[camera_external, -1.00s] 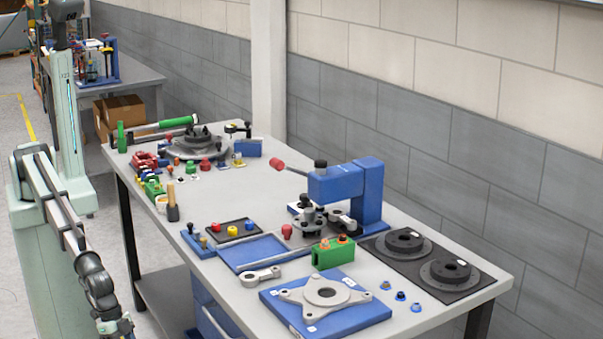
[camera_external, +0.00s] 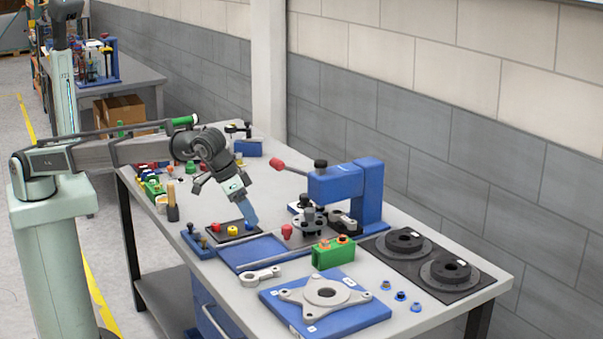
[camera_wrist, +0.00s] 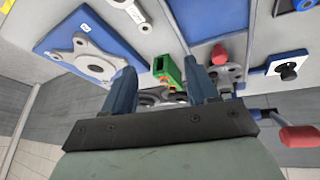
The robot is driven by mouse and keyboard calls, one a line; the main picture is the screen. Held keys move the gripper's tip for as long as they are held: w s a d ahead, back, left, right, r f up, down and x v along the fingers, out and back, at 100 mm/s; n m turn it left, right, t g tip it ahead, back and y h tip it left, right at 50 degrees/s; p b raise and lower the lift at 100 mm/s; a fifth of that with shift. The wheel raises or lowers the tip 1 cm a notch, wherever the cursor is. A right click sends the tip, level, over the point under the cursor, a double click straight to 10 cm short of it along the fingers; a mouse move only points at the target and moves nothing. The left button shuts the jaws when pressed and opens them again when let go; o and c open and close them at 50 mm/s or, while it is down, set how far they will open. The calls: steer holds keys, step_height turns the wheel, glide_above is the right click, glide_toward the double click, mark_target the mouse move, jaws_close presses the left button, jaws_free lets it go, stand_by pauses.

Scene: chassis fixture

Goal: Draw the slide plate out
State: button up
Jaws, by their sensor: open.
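The blue press fixture (camera_external: 350,190) stands at the back right of the bench. A grey plate (camera_external: 312,222) lies at its base, with a red knob (camera_external: 287,231) on its near left side. I take this as the slide plate; its edges are partly hidden. The plate (camera_wrist: 230,77) and red knob (camera_wrist: 219,54) also show in the wrist view, right of the fingers. My gripper (camera_external: 250,218) is above the small black tray, left of the knob and apart from it. In the wrist view my gripper (camera_wrist: 160,68) has its blue fingers apart with nothing held.
A green block (camera_external: 334,252) stands in front of the press. The press lever with a red grip (camera_external: 277,164) reaches left. A blue shallow tray (camera_external: 262,268), black tray (camera_external: 228,238), grey link (camera_external: 260,277) and blue plate (camera_external: 345,318) lie nearby.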

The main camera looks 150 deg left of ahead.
steer(key=n+g, duration=0.2)
glide_toward(286, 227)
steer(key=v, duration=0.5)
steer(key=x, duration=1.4)
steer(key=shift+s+a, duration=0.15)
jaws_close()
